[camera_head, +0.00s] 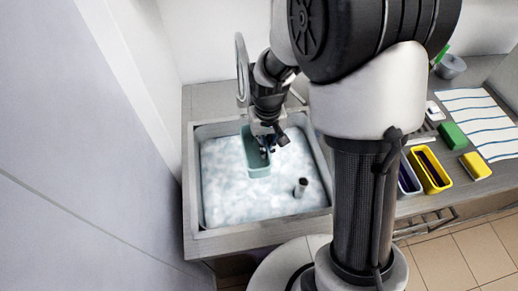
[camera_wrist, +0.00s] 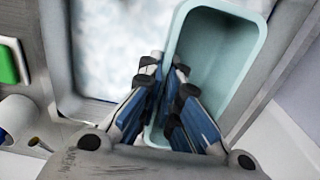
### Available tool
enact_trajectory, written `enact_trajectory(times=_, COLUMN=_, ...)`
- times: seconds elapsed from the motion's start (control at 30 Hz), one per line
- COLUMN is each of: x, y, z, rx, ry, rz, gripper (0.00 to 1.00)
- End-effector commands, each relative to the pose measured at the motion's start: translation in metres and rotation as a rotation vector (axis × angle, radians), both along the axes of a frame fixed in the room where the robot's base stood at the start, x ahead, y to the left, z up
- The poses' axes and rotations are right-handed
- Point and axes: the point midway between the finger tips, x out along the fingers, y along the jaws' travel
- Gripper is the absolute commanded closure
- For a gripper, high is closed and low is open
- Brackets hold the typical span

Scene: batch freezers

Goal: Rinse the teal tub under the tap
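The teal tub (camera_head: 256,165) is over the foamy water inside the sink, towards its back. In the wrist view the tub (camera_wrist: 225,28) is open towards the camera and looks empty. My gripper (camera_head: 267,149) is at the tub's right wall in the head view. In the wrist view my gripper (camera_wrist: 168,76) has its fingers on either side of one long tub wall and looks closed on it. The tap (camera_head: 241,65), a curved metal spout, rises behind the sink's back edge; I see no water stream. Whether the tub touches the water is unclear.
The sink (camera_head: 193,185) is full of white foam, with a dark-topped upright pipe (camera_head: 301,187) at front right. Right of my arm, the counter holds a yellow tub (camera_head: 432,186), a green block (camera_head: 453,136), a yellow block (camera_head: 476,165) and a striped cloth (camera_head: 480,110). A wall stands close left.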

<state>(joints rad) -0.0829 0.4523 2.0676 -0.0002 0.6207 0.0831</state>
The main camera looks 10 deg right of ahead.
Motion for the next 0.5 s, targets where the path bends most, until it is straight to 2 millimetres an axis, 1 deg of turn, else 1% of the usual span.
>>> enact_trajectory(times=0.3, x=0.008, y=-0.0069, z=0.0001, rx=0.0, ry=0.0, rz=-0.002, gripper=1.0)
enact_trajectory(times=0.5, x=0.0084, y=-0.0073, z=-0.0001, rx=0.0, ry=0.0, rz=-0.001, gripper=1.0)
